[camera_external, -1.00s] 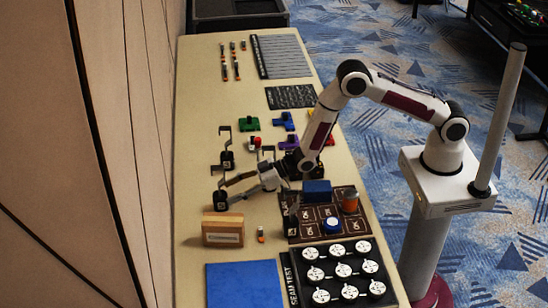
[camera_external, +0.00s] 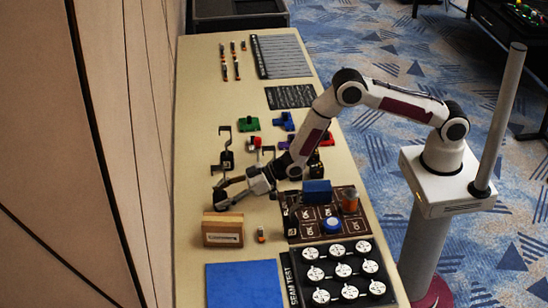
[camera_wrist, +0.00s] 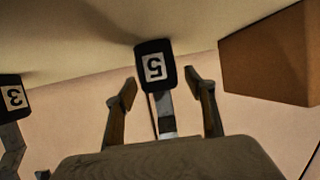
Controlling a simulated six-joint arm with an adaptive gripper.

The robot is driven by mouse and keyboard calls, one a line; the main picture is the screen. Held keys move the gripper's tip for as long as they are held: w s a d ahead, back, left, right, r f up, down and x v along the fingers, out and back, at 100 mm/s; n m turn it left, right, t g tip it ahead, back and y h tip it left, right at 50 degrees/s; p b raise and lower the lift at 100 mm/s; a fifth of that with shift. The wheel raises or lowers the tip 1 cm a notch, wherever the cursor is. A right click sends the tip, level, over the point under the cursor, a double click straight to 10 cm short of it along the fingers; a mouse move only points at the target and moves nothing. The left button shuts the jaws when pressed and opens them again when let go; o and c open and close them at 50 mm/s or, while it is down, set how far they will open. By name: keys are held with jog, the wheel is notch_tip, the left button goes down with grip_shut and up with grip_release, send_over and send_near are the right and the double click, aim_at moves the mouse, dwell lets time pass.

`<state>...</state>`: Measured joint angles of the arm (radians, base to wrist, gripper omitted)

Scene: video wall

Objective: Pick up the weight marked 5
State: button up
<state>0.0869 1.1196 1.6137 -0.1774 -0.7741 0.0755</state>
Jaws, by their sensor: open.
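The weight marked 5 is a black block (camera_external: 220,205) standing on the table, with a metal stem. In the wrist view the block (camera_wrist: 155,67) shows its label upside down. My gripper (camera_external: 230,187) is open and low over the table, close to this weight. In the wrist view my gripper (camera_wrist: 166,90) has one finger on each side of the stem, with gaps visible. The block lies just beyond the fingertips. Whether a finger touches the weight cannot be told.
A weight marked 3 (camera_wrist: 13,97) stands to the left in the wrist view; it also shows in the external view (camera_external: 226,162). A blue mat (camera_external: 244,285) lies nearer the camera.

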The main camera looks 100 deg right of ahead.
jog(key=shift+w+f, duration=0.2)
jog(key=shift+w, duration=0.25)
grip_shut()
jog(key=shift+r, duration=0.2)
